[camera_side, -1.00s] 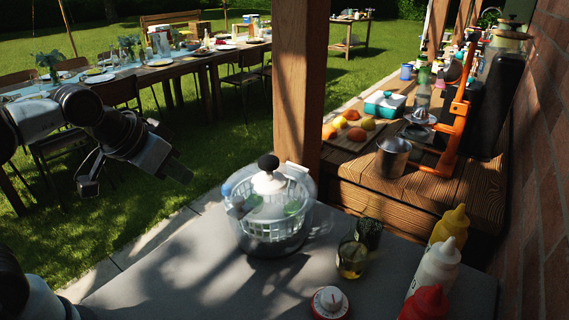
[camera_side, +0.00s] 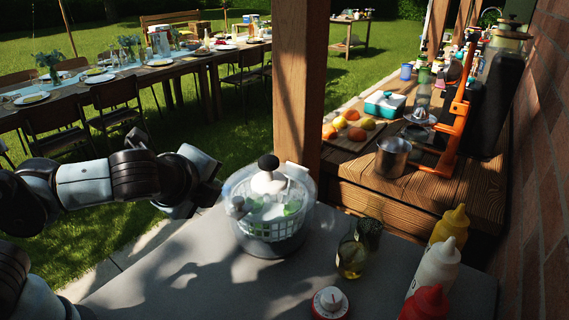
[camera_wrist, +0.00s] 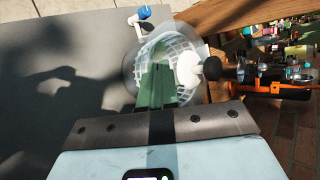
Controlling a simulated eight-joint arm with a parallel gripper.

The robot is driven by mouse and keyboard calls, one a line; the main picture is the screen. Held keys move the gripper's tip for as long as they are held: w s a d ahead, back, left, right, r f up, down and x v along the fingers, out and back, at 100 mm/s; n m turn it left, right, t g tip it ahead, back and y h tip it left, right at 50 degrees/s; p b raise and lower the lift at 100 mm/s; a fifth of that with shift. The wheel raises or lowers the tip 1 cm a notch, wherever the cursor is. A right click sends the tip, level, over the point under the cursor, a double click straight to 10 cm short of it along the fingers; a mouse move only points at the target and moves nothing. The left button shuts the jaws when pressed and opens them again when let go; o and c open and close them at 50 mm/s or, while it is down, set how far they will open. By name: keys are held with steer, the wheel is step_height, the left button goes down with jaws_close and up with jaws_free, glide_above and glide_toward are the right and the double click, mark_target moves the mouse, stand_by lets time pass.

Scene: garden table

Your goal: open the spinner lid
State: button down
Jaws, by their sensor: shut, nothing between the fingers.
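The salad spinner (camera_side: 268,212) stands upright on the grey counter, a clear bowl with a white basket inside. Its lid (camera_side: 268,184) is on top, with a white centre and a black knob (camera_side: 268,162). Green leaves show through the clear wall. In the wrist view the spinner (camera_wrist: 150,62) lies ahead of my gripper, with the black knob (camera_wrist: 211,68) to the right of the fingers. My gripper (camera_side: 215,194) is just left of the spinner in the side view, shut and empty; its fingertips are partly hard to make out. I cannot tell whether it touches the bowl.
A small oil bottle (camera_side: 352,258) and a red-and-white timer (camera_side: 330,303) stand right of the spinner on the counter (camera_side: 190,285). Squeeze bottles (camera_side: 436,262) line the right edge. A wooden post (camera_side: 299,90) rises behind the spinner. The counter's left part is clear.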

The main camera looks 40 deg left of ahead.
mark_target(261, 201)
steer(key=s+d+r+m+t, duration=0.35)
steer(key=d+m+t, duration=0.4)
steer(key=m, duration=0.55)
steer(key=shift+w+f, duration=0.55)
steer(key=shift+f, duration=1.5)
steer(key=shift+n+g, duration=0.3)
steer(key=shift+g, duration=0.05)
steer(key=shift+x, duration=5.05)
